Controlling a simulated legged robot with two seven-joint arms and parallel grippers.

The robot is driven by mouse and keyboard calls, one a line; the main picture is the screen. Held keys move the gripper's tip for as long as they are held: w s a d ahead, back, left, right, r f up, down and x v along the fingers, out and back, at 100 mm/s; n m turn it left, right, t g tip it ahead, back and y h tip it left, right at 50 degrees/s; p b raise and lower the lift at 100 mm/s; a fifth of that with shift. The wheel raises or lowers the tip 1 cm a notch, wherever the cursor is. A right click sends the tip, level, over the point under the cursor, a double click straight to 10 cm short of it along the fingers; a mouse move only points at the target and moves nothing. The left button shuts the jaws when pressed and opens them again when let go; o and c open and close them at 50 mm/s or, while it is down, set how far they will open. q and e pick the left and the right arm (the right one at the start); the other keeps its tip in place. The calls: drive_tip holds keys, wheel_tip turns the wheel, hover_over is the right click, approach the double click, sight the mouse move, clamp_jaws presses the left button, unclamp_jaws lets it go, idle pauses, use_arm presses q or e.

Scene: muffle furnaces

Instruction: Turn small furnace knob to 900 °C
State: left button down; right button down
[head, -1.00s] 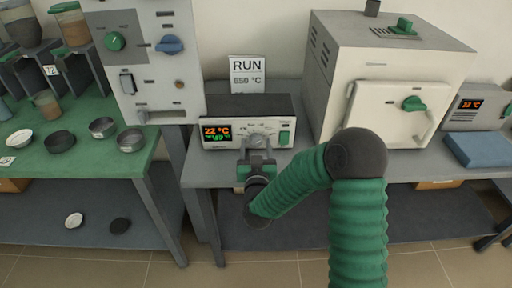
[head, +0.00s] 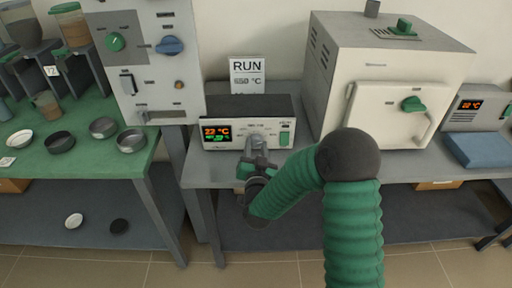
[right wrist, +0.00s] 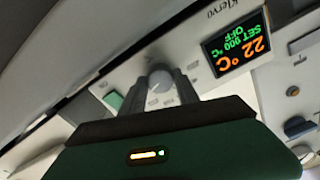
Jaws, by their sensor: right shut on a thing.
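The small furnace controller (head: 225,138) is a white-fronted box with a dark top on the grey bench. Its round grey knob (right wrist: 160,80) sits between my right gripper's two fingers in the right wrist view. My right gripper (head: 257,145) is shut on the knob and is rolled to a tilt in the head view, covering part of it. A green switch (right wrist: 113,101) is on the same panel. My left gripper is not in view.
A white furnace (head: 385,110) with a green door knob stands to the right. A tall control panel (head: 150,60) is on the left. A RUN sign (head: 247,75) stands behind the controller. Dishes (head: 131,141) lie on the green table at left.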

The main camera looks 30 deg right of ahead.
drive_tip(key=c, duration=0.9)
unclamp_jaws()
drive_tip(key=shift+f, duration=0.1)
drive_tip(key=p+v, duration=0.1)
drive_tip(key=v, duration=0.7)
drive_tip(key=shift+w, duration=0.1)
drive_tip(key=p+v, duration=0.9)
drive_tip(key=p, duration=0.2)
drive_tip(key=shift+d, duration=0.2)
